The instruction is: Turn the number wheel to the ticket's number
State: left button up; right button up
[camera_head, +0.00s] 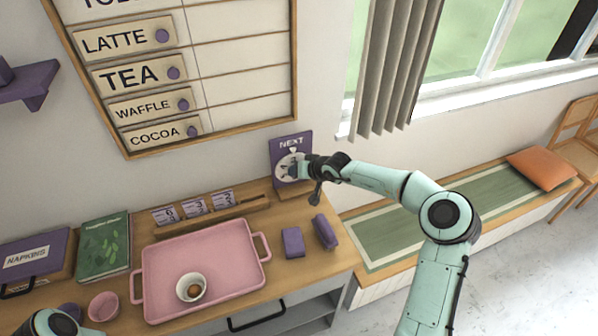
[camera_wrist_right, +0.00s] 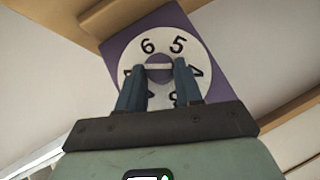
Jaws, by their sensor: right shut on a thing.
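The number wheel (camera_head: 283,163) is a white disc on a purple board headed NEXT (camera_head: 291,143), standing against the wall. In the right wrist view the white wheel (camera_wrist_right: 152,30) shows a 6 and a 5 at its top and a 4 at right; lower digits are partly hidden by the fingers. My right gripper (camera_head: 297,168) is at the wheel. Its fingers (camera_wrist_right: 158,75) are shut on the knob at the wheel's centre. Tickets (camera_head: 194,206) stand in a wooden rack; their small digits look like 6, 3 and 3, not certain. My left gripper is out of view.
A pink tray (camera_head: 228,232) holding a white cup (camera_head: 191,287) lies on the counter. Purple blocks (camera_head: 293,241) are right of it. A green book (camera_head: 103,246), a napkin box (camera_head: 36,262) and a pink bowl (camera_head: 103,306) are at left. A green-cushioned bench (camera_head: 395,240) is at right.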

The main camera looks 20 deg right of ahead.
dwell(0.4)
jog(key=o, duration=1)
jog(key=shift+f, duration=0.1)
jog(key=shift+v, duration=6.75)
jog(key=shift+d+f, duration=0.1)
